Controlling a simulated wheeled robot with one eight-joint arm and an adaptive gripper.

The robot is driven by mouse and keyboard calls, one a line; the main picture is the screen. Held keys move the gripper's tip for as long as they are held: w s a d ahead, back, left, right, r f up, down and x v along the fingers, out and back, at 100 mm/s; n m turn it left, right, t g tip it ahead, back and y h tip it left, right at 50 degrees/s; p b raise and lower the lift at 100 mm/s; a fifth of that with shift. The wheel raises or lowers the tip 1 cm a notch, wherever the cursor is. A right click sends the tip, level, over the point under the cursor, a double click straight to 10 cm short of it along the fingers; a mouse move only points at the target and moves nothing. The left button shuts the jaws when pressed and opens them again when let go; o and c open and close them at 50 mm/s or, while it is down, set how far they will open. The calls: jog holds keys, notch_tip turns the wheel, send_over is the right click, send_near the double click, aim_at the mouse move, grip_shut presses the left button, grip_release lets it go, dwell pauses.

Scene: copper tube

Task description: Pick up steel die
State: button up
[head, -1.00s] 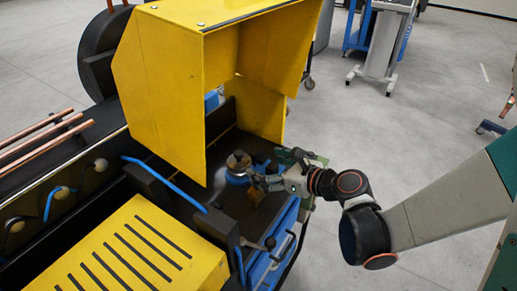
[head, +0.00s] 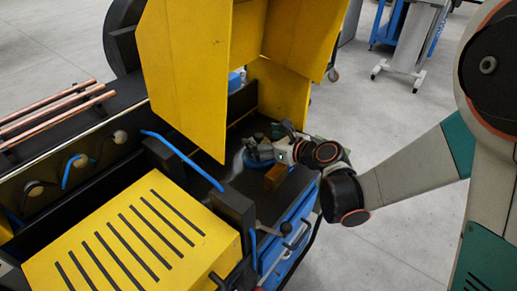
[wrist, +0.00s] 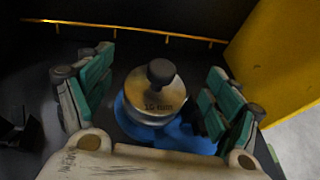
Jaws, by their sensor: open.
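The steel die (wrist: 150,98) is a round metal piece with a dark knob on top and a size marked in mm. In the wrist view it stands upright on a blue base (wrist: 175,137). My gripper (wrist: 150,95) is open, with a green-padded finger on either side of the die and clear gaps between. In the head view my gripper (head: 282,143) is at the blue base (head: 252,161) inside the machine bay. There the die is mostly hidden by my gripper.
A yellow guard (head: 187,75) rises close behind and left of my gripper. A brown block (head: 274,177) lies just in front of the blue base. The yellow slotted cover (head: 130,240) is at lower left. Copper tubes (head: 50,112) lie at far left.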

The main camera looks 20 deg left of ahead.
jog(key=x, duration=0.2)
jog(key=shift+w+a+f, duration=0.1)
jog(key=shift+w+a, duration=0.1)
jog(key=shift+w, duration=0.05)
jog(key=shift+c, duration=0.3)
jog(key=c, duration=1.8)
